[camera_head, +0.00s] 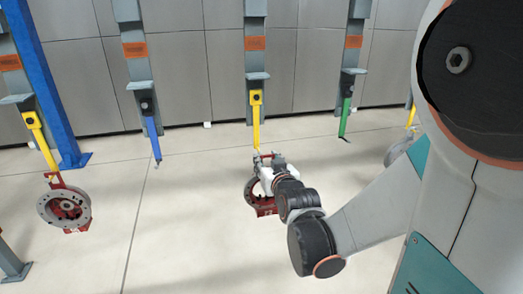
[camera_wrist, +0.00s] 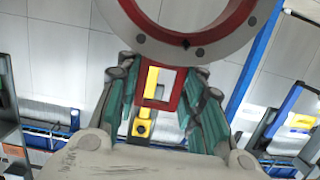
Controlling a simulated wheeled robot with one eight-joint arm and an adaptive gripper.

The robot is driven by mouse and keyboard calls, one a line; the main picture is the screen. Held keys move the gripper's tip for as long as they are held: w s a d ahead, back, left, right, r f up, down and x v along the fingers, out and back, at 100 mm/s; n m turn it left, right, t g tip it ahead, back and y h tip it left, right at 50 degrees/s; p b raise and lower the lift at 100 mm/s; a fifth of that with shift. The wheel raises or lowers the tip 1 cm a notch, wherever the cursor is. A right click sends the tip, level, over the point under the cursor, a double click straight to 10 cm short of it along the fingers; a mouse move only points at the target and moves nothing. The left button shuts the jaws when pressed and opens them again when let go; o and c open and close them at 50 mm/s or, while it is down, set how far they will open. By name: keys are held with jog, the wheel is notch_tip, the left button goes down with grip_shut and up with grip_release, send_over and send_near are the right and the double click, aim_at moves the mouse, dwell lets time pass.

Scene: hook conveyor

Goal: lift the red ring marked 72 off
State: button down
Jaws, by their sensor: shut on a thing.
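The ring (camera_head: 250,193) hangs below the middle yellow hook (camera_head: 256,110) in the head view. It is a grey flange with red inside and a red bracket on top; its number cannot be read. My gripper (camera_head: 267,163) is at its top and partly covers it. In the wrist view the ring (camera_wrist: 190,45) fills the top, and my gripper (camera_wrist: 160,85) is shut on its red bracket (camera_wrist: 181,99), one finger on each side. The yellow hook (camera_wrist: 143,126) shows at the bracket's opening. I cannot tell whether hook and bracket touch.
Another grey and red ring (camera_head: 46,211) hangs on a yellow hook at the left. A blue hook (camera_head: 152,135) and a green hook (camera_head: 346,117) on either side are empty. A further ring (camera_head: 396,150) is partly behind my arm. The floor below is clear.

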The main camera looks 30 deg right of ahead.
jog(key=s+a+f+b, duration=0.1)
jog(key=s+a, duration=0.1)
jog(key=s, duration=0.4)
jog(key=shift+s+f, duration=0.35)
jog(key=f+p+v, duration=0.1)
jog(key=v, duration=0.5)
jog(key=shift+s, duration=0.25)
dwell(1.0)
jog(key=shift+s, duration=0.1)
